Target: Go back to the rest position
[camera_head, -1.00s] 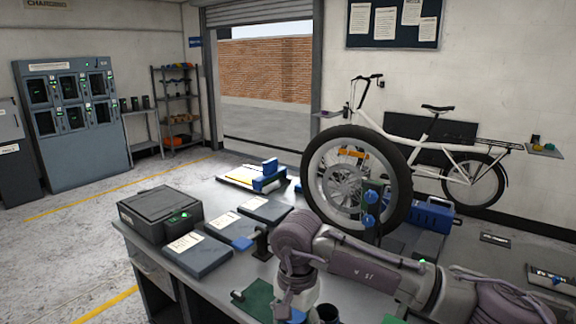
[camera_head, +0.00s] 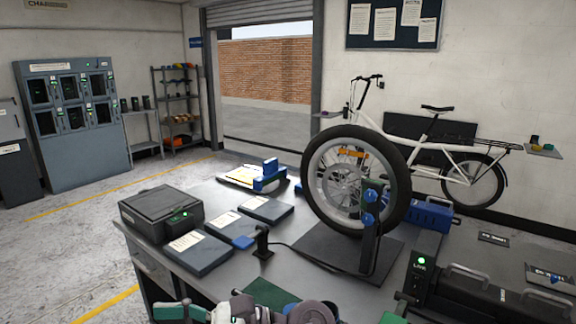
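Part of my arm shows low at the bottom edge of the head view, in front of the workbench (camera_head: 225,285). Grey and greenish pieces show there, and most of the arm is cut off by the frame. I cannot make out gripper fingertips or anything held between them. My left gripper is not in view. A bicycle wheel (camera_head: 398,205) stands upright in a stand with blue knobs (camera_head: 369,219) on the bench.
A dark box with a green light (camera_head: 158,205), flat panels (camera_head: 199,256) and a blue clamp (camera_head: 270,176) lie on the bench's left. A black device marked LIVE (camera_head: 420,282) sits at the right. A white cargo bike (camera_head: 410,127) stands behind. Floor at left is clear.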

